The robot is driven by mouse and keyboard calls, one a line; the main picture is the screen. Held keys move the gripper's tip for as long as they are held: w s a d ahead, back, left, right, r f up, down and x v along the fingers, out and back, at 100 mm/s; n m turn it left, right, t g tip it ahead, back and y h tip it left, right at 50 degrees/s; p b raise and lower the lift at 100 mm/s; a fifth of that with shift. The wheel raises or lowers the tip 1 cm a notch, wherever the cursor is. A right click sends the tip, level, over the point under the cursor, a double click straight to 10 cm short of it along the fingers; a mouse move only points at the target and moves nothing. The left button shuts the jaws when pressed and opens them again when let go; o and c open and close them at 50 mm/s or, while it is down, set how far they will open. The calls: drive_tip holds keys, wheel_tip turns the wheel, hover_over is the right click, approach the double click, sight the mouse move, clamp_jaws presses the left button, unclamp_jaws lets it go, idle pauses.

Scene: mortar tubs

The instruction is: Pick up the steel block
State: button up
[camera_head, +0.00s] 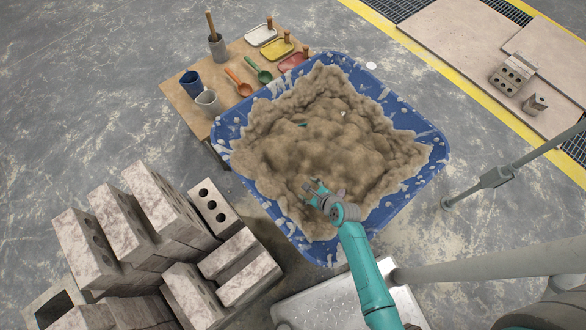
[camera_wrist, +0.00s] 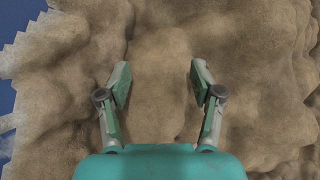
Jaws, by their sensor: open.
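I cannot make out a steel block for certain in either view. A blue tub (camera_head: 423,130) holds a lumpy heap of brown mortar (camera_head: 300,150), which also fills most of the wrist view (camera_wrist: 155,40). A tiny dark spot shows in the heap near its middle, too small to identify. My gripper (camera_head: 315,192) is over the near part of the mortar. In the wrist view my gripper (camera_wrist: 160,78) has its two fingers spread wide, with only mortar seen between them. I cannot tell whether the fingertips touch the mortar.
Stacked bricks (camera_head: 130,230) stand left of the tub. A wooden table (camera_head: 185,105) behind it carries cups, scoops and small trays. Pale boards (camera_head: 465,50) with perforated bricks (camera_head: 512,75) lie at the upper right. Grey poles cross the right side. The floor at upper left is clear.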

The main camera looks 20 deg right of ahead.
sight(292, 167)
drive_tip(key=shift+w+a+f+m+y, duration=0.2)
drive_tip(key=shift+w+f+m, duration=0.45)
drive_tip(key=shift+w+f, duration=1.2)
drive_tip(key=shift+w+a+f+m+y, duration=0.2)
drive_tip(key=shift+w+f+m, duration=0.6)
drive_tip(key=shift+w, duration=1.95)
drive_tip(key=shift+w+a+f+m+y, duration=0.1)
drive_tip(key=shift+w+a+f+m, duration=0.3)
drive_tip(key=shift+w+f, duration=1.5)
drive_tip(key=shift+w+d+r, duration=0.15)
drive_tip(key=shift+w+r, duration=0.25)
drive_tip(key=shift+r, duration=0.05)
drive_tip(key=shift+c, duration=0.3)
clamp_jaws()
